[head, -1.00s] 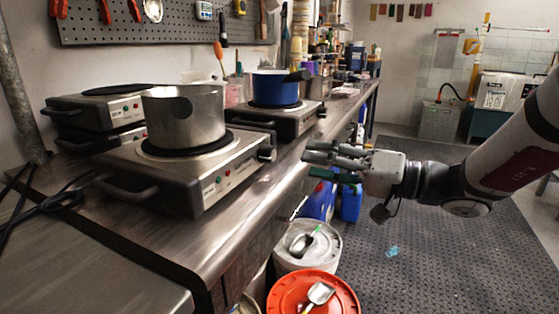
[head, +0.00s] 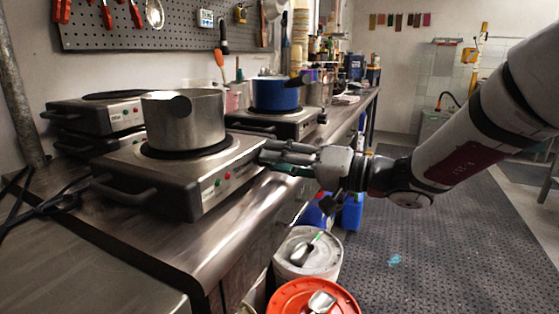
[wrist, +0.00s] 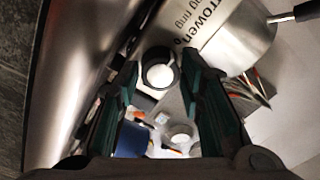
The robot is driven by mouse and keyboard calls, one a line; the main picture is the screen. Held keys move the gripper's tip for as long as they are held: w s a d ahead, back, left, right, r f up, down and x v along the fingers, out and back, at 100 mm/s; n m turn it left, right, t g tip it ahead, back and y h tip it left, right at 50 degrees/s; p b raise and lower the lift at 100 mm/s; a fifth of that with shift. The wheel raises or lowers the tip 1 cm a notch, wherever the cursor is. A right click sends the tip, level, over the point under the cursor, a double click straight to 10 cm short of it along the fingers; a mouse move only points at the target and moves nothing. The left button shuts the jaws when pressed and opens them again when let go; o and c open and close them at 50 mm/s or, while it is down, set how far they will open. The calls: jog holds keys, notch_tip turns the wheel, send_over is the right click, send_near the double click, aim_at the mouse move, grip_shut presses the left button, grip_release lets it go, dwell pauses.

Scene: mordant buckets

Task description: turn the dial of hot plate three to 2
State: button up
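The near hot plate (head: 200,172) is a steel box with a black handle, indicator lights on its front panel and a steel pot (head: 190,122) on its burner. My gripper (head: 264,153) is at the right end of that panel, where its fingers cover the dial in the head view. In the wrist view my gripper (wrist: 159,68) has its two green-padded fingers apart. A round dark-rimmed knob with a pale face, apparently the dial (wrist: 159,74), shows between the tips. I cannot tell if they touch it. Its setting and the plate numbers are not readable.
A second hot plate (head: 283,122) with a blue pot (head: 276,94) stands further along the counter. Stacked hot plates (head: 92,117) are behind on the left. A white bucket (head: 308,252) and an orange-lidded bucket (head: 290,298) stand on the floor below.

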jog(key=c, duration=0.5)
jog(key=shift+m, duration=0.3)
jog(key=m+p, duration=0.1)
jog(key=m, duration=0.4)
jog(key=shift+m, duration=0.3)
jog(key=m+p, duration=0.3)
jog(key=m, duration=0.2)
jog(key=shift+m+p, duration=1.05)
jog(key=shift+m, duration=0.45)
jog(key=shift+d+f, duration=0.1)
jog(key=o, duration=1.1)
